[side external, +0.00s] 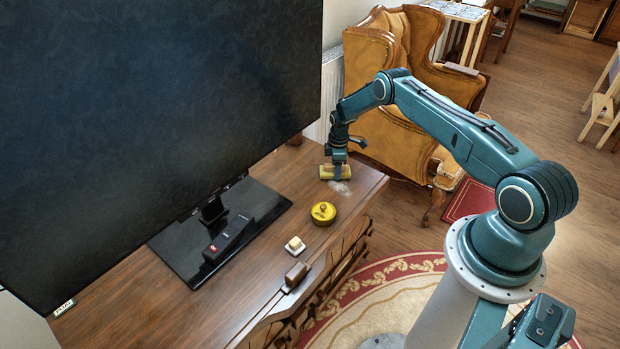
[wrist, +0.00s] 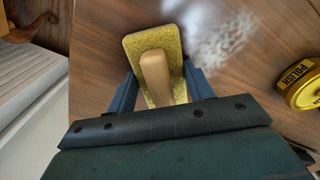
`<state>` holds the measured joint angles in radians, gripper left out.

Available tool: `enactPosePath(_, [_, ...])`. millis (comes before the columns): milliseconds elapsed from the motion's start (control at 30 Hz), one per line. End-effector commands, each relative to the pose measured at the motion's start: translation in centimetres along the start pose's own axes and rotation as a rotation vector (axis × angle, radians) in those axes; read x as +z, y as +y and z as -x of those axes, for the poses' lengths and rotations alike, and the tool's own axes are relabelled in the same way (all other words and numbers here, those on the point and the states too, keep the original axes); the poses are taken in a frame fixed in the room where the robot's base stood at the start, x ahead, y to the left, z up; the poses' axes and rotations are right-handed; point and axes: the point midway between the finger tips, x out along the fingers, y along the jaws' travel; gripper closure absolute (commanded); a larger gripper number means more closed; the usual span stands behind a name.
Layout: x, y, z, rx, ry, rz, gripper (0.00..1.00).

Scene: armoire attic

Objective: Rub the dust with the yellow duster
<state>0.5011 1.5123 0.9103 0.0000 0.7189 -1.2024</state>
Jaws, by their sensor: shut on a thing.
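The yellow duster (wrist: 134,46) is a flat sponge-like pad with a tan wooden grip. My gripper (wrist: 158,88) is shut on it, with one blue finger on each side. In the side external view the duster (side external: 327,172) is low over the far right end of the wooden cabinet top; I cannot tell whether it touches the wood. The dust (wrist: 222,40) is a pale, smeared patch just right of the duster in the wrist view. In the side external view the dust (side external: 340,187) lies just in front of the duster and my gripper (side external: 337,178).
A yellow polish tin (side external: 323,212) stands near the dust. A small butter-coloured block on a white base (side external: 295,244) and a dark remote (side external: 228,238) lie farther left. A large television (side external: 150,110) stands behind. A leather armchair (side external: 395,110) is beyond the cabinet's end.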

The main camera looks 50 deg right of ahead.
Motion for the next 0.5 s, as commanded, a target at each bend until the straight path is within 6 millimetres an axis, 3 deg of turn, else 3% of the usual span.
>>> enactPosePath(500, [-2.1, 1.8, -0.1, 0.001, 0.0, 0.0, 0.69])
